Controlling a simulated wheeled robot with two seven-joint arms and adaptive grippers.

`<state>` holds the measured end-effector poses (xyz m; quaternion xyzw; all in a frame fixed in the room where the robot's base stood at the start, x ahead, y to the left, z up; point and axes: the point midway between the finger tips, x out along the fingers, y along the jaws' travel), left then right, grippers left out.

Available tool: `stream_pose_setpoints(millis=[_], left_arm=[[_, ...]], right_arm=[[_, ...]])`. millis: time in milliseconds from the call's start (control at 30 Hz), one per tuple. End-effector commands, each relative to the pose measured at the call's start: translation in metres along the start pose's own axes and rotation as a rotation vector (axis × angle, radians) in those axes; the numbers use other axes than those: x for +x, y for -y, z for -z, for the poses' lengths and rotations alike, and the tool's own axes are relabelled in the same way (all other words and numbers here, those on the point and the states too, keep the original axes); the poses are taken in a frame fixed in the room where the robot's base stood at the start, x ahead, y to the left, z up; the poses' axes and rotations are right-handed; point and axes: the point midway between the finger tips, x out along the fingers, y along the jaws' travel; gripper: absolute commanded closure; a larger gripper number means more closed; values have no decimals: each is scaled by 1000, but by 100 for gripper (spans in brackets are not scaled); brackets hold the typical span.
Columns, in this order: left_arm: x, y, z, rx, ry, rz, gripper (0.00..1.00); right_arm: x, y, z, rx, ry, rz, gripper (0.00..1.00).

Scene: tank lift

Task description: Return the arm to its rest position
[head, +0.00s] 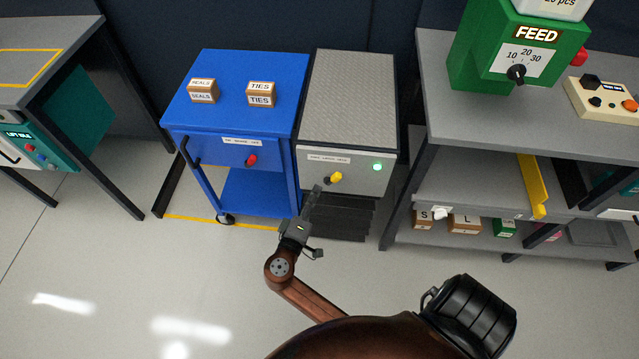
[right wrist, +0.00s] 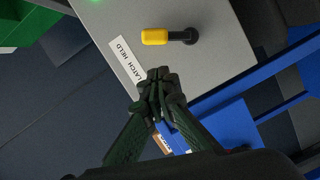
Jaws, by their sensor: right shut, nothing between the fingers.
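My right arm (head: 318,300) reaches up from the bottom of the head view. Its right gripper (head: 316,190) is in front of the grey lift cabinet, just below and left of its yellow-tipped lever (head: 334,178). In the right wrist view the fingers (right wrist: 158,76) are shut together and empty. The yellow lever (right wrist: 155,37) stands apart from the fingertips there. A label on the cabinet front reads "LATCH HELD" (right wrist: 127,60). My left gripper is not in view.
The grey cabinet (head: 350,95) shows a lit green lamp (head: 377,167). A blue cart (head: 245,125) with boxes marked SEALS (head: 202,97) and TIES (head: 260,100) stands to its left. A shelf bench (head: 460,135) with a green FEED unit (head: 475,55) is right. The floor (head: 120,270) lower left is clear.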

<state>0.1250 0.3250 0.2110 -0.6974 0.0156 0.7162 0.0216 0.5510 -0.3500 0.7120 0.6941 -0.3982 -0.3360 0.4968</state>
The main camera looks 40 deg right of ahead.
Motion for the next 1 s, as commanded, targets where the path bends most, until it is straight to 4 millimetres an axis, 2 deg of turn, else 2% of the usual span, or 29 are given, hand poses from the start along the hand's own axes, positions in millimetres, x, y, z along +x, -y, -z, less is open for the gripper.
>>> stream_pose_setpoints(millis=[200, 800, 900, 967, 1000], left_arm=[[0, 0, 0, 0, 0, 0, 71], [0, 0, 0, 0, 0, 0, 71], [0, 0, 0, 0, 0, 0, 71], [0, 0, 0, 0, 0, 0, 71], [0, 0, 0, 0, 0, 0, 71]], right_arm=[[-18, 0, 0, 1, 0, 0, 100], [-18, 2, -1, -2, 0, 5, 100], [-13, 20, -10, -21, 2, 48, 100], [-8, 42, -23, -42, 7, 103, 100], [-4, 61, -34, -57, 10, 152, 100]])
